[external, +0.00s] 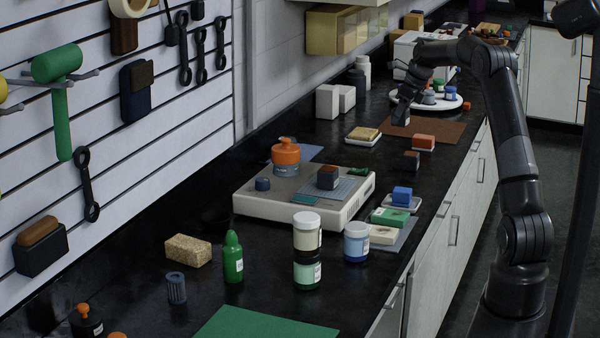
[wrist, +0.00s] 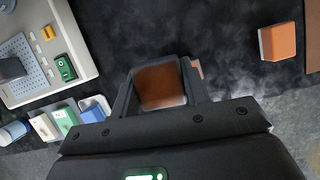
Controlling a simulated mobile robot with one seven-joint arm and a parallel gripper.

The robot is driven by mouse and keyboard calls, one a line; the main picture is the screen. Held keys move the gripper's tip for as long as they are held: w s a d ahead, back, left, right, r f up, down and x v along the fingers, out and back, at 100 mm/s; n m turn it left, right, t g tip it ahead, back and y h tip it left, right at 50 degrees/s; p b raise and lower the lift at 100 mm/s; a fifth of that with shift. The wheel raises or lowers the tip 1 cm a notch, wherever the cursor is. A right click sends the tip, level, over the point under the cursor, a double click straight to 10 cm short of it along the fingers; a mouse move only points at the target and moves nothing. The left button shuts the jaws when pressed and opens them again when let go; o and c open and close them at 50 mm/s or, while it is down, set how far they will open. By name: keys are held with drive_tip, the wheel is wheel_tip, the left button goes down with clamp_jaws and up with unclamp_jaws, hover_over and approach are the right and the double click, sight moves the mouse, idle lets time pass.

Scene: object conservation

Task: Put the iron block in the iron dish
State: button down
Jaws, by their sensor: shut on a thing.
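My gripper (wrist: 158,85) is shut on a dark block with a rusty-brown face (wrist: 162,86), held between its two fingers in the wrist view. In the external view my gripper (external: 402,98) is above the counter towards the back, and the block's small pale label shows low between the fingers. Similar brown-topped dark blocks sit on the scale (external: 327,177) and on the counter (external: 411,160). I cannot tell by material which block is the iron one. I cannot single out an iron dish in either view.
A white scale (external: 350,208) carries an orange-lidded jar (external: 286,157). An orange block (external: 424,141) lies by a brown mat (external: 447,131); it also shows in the wrist view (wrist: 279,43). A white turntable (external: 468,99) stands behind. Jars (external: 307,248) crowd the front.

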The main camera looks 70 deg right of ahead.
wheel_tip(320, 180, up, 5)
drive_tip(key=shift+r, duration=0.15)
drive_tip(key=shift+w+a+r, duration=0.2)
drive_tip(key=shift+w+r, duration=0.05)
drive_tip(key=shift+r, duration=0.05)
drive_tip(key=w+a+n+y, duration=0.1)
drive_tip(key=w+a+n, duration=0.2)
drive_tip(key=w+a, duration=1.45)
drive_tip(key=w+a+n, duration=0.1)
drive_tip(key=w+a, duration=0.2)
drive_tip(key=a, duration=0.6)
drive_tip(key=w+a+n+y, duration=0.1)
drive_tip(key=w+a, duration=0.2)
drive_tip(key=a, duration=0.6)
drive_tip(key=w+a+n, duration=0.1)
drive_tip(key=w+a, duration=0.2)
drive_tip(key=a, duration=0.5)
drive_tip(key=shift+w+a+f, duration=1)
drive_tip(key=shift+a+f, duration=0.65)
drive_tip(key=shift+f, duration=1.05)
drive_tip(key=shift+w+a+f, duration=1.05)
drive_tip(key=shift+a+f, duration=0.65)
drive_tip(key=shift+f, duration=0.95)
drive_tip(key=shift+w+a+f, duration=1)
drive_tip(key=shift+a+f, duration=0.65)
drive_tip(key=shift+f, duration=1.05)
drive_tip(key=shift+f+m, duration=0.3)
drive_tip(key=shift+f, duration=0.1)
